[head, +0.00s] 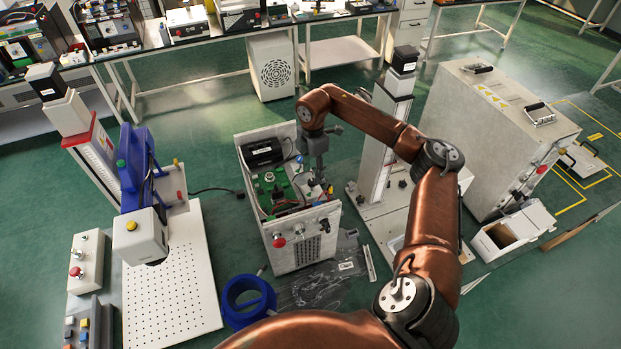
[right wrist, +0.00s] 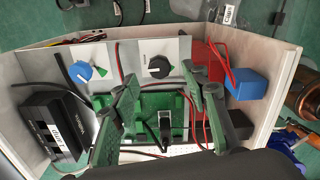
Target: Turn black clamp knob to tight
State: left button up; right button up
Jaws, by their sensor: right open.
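A black knob (right wrist: 158,66) with a pale pointer mark sits on a grey panel inside an open box, with a small label beside it. My right gripper (right wrist: 160,78) is open, and its two fingers appear on either side of the knob in the right wrist view. I see no finger touching the knob. In the head view, my right gripper (head: 319,178) points down into the open box (head: 308,252); the knob cannot be made out there. I cannot read the tight mark. My left gripper is not in view.
A blue knob (right wrist: 82,70) stands left of the black one. A green circuit board (right wrist: 150,110), loose wires and a black power unit (right wrist: 58,128) crowd the box. Its pale walls (right wrist: 275,100) surround the fingers. A lift column (head: 388,140) stands to the right.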

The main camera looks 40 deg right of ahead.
aim_at(312, 181)
notch_tip(312, 181, down, 3)
jog(key=shift+f, duration=0.2)
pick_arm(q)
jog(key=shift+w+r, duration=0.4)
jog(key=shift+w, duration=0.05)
pick_arm(e)
jog(key=shift+f, duration=0.3)
jog(key=shift+c, duration=0.6)
grip_shut()
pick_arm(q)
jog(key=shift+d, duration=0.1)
